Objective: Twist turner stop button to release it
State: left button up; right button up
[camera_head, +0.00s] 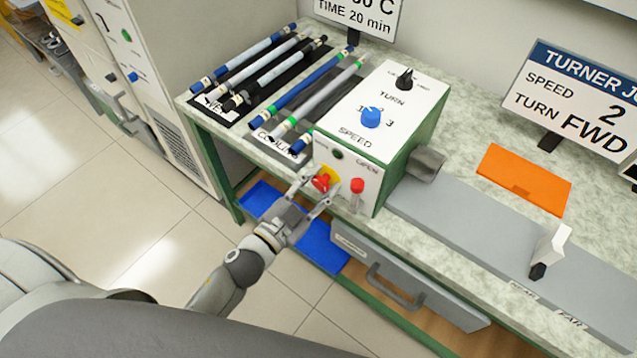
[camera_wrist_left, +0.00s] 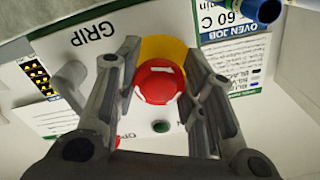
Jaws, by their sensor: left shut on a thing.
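The turner (camera_head: 362,141) is a white and green box on the bench. Its red stop button (camera_head: 320,183) sits on a yellow plate on the front panel, and it also shows in the left wrist view (camera_wrist_left: 160,82). My left gripper (camera_head: 318,187) is at the front panel with one finger on each side of the red button, shut on it. In the left wrist view the button's face shows between the two fingers, with white marks on it. My right gripper is not in view.
A blue speed knob (camera_head: 371,117) and a black turn knob (camera_head: 404,79) are on top. Several rods lie on racks to the left. A blue tray (camera_head: 322,248) is below. An orange mat (camera_head: 524,179) lies right.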

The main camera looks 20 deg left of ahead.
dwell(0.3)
pick_arm(q)
jog(key=o, duration=1)
jog(key=shift+o, duration=0.2)
jog(key=v, duration=1.2)
